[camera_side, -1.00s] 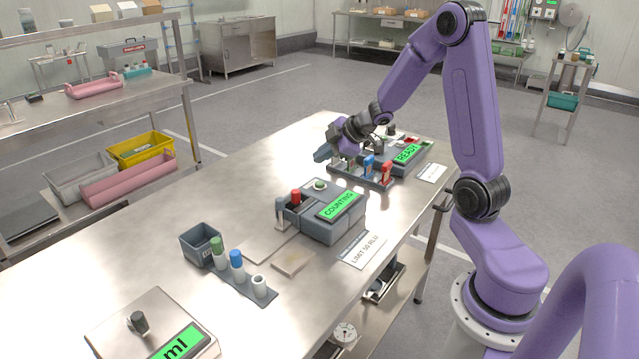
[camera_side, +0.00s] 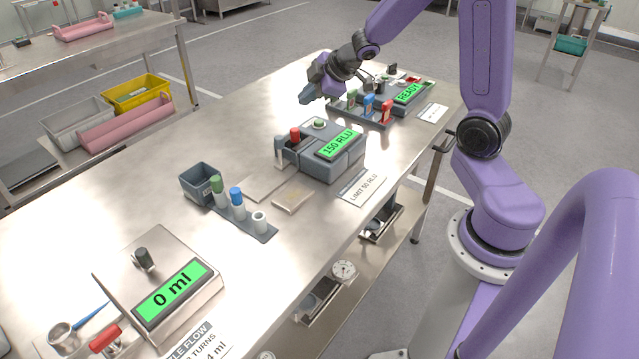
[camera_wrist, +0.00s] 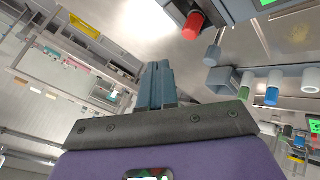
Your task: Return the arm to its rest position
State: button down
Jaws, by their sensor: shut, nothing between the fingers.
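My purple arm reaches over the far part of the steel table (camera_side: 130,195) in the side view. My gripper (camera_side: 307,97) is above the table, just left of a rack (camera_side: 345,110) of coloured-handled items, with its fingers pointing down and left. The wrist view shows its blue-grey fingers (camera_wrist: 157,85) shut together with nothing between them. The upper part of my arm is cut off at the top of the side view.
A grey counter reading "150 RLU" (camera_side: 340,143) stands mid-table with a red-capped piece. A "READY" device (camera_side: 409,92) stands behind it. The table's left middle is clear.

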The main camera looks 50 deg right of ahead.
jog(key=s+a+g, duration=0.3)
jog(key=s+a, duration=1)
jog(key=s+a+n+g, duration=0.1)
jog(key=s+g, duration=0.4)
jog(key=s, duration=1.4)
jog(key=shift+a+r+n+h, duration=0.3)
jog(key=shift+a+r, duration=0.15)
jog(key=shift+a, duration=0.05)
